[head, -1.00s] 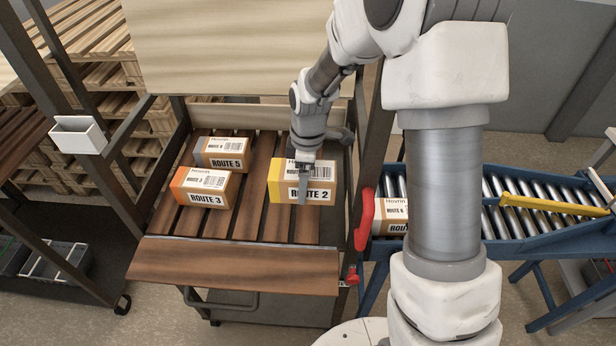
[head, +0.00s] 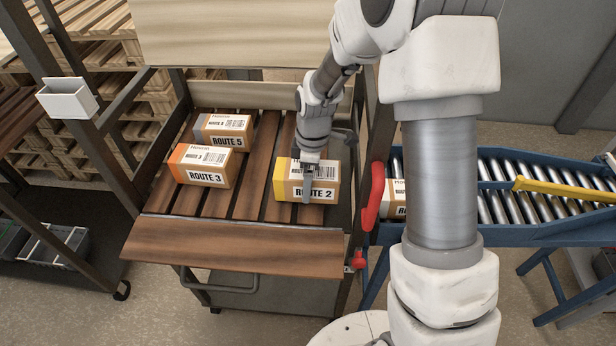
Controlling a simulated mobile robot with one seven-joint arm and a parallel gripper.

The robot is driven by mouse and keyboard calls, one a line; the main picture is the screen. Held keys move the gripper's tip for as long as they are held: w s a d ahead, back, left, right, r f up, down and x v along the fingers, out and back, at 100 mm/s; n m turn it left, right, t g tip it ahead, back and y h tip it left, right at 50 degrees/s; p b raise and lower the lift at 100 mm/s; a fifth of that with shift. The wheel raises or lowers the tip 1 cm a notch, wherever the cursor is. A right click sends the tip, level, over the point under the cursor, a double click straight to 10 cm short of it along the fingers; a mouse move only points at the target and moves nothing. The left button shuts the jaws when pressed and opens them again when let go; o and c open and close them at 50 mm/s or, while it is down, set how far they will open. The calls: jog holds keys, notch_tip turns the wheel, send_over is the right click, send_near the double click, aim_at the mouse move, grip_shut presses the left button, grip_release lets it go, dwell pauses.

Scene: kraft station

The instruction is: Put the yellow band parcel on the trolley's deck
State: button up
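The yellow band parcel (head: 281,185), marked ROUTE 2, is on or just above the right side of the trolley's slatted wooden deck (head: 257,187); a gap under it cannot be made out. My gripper (head: 307,184) points down over the parcel, with one finger visible against its front face. The far finger is hidden behind the parcel, and the fingers appear to clasp it. An orange band parcel (head: 204,166), marked ROUTE 3, and a grey-blue band parcel (head: 222,131), marked ROUTE 5, sit on the deck's left side.
A wooden flap (head: 232,246) spans the trolley's front. A red handle (head: 375,197) stands at its right edge. A blue roller conveyor (head: 510,232) to the right bears another parcel (head: 394,198), partly hidden by my arm. Bare slats lie between the deck's parcels.

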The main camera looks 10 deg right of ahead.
jog(key=shift+f+b, duration=0.35)
jog(key=shift+f, duration=0.15)
dwell(0.5)
jog(key=o, duration=1.5)
jog(key=shift+c, duration=0.2)
jog(key=shift+r, duration=0.1)
notch_tip(320, 180, up, 17)
jog(key=d+p, duration=0.1)
jog(key=shift+r+p, duration=0.15)
jog(key=shift+p, duration=0.25)
jog(key=shift+s, duration=0.2)
